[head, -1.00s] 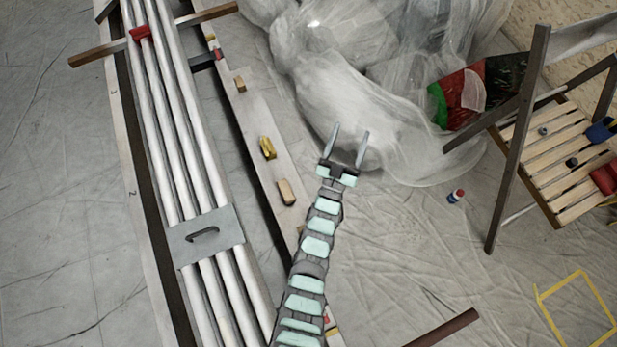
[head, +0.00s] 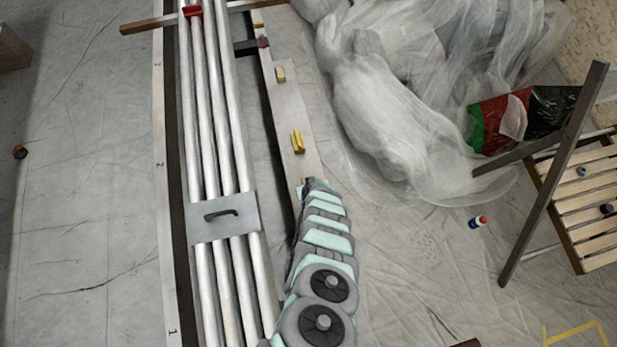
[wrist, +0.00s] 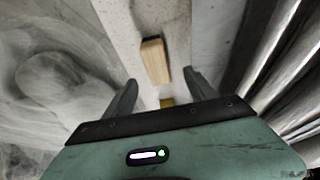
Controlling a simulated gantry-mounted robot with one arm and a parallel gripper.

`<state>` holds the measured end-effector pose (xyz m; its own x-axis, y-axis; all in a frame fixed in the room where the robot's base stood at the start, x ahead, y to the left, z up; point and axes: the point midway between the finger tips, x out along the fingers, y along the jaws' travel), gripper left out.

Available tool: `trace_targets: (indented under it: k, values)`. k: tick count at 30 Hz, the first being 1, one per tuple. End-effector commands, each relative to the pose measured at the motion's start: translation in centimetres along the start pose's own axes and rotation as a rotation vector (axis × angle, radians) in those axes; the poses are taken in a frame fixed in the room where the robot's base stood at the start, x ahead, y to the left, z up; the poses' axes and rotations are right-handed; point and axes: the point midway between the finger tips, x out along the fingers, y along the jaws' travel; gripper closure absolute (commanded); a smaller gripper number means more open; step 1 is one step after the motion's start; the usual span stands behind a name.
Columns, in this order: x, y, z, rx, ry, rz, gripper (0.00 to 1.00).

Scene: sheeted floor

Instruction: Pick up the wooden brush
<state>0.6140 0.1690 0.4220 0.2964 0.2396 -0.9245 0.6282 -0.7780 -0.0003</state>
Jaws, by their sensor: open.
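The wooden brush, seen as a small tan wooden block (wrist: 154,60) with a dark side, lies on the pale plank in the wrist view. My gripper (wrist: 160,80) is open and empty. Its two fingers stand apart on either side of the plank strip, with the block just beyond the gap between their tips. I cannot tell the height of the fingers above the block. In the head view my arm hides the gripper and nearly all of this block.
The plank (head: 287,110) also carries a yellow piece (head: 297,142) and another small wooden block (head: 281,74). Long metal pipes (head: 205,140) under a grey plate (head: 222,217) run left of it. Plastic sheeting (head: 400,125) is heaped to the right.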

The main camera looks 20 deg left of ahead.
Motion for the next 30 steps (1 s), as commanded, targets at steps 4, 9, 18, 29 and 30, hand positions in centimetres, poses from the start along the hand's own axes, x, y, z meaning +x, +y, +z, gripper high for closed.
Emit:
trace_targets:
  k: [4, 9, 18, 29, 30]
  values:
    - [2.6, -0.1, 0.4, 0.000, -0.001, -0.001, 0.35]
    - [3.2, 0.0, 0.1, 0.002, 0.001, 0.001, 0.35]
    - [5.0, 0.3, 0.1, 0.001, 0.002, 0.002, 0.35]
    - [8.4, 0.6, -0.1, 0.002, 0.001, 0.001, 0.35]
    - [8.4, 0.6, -0.2, 0.002, 0.001, 0.001, 0.35]
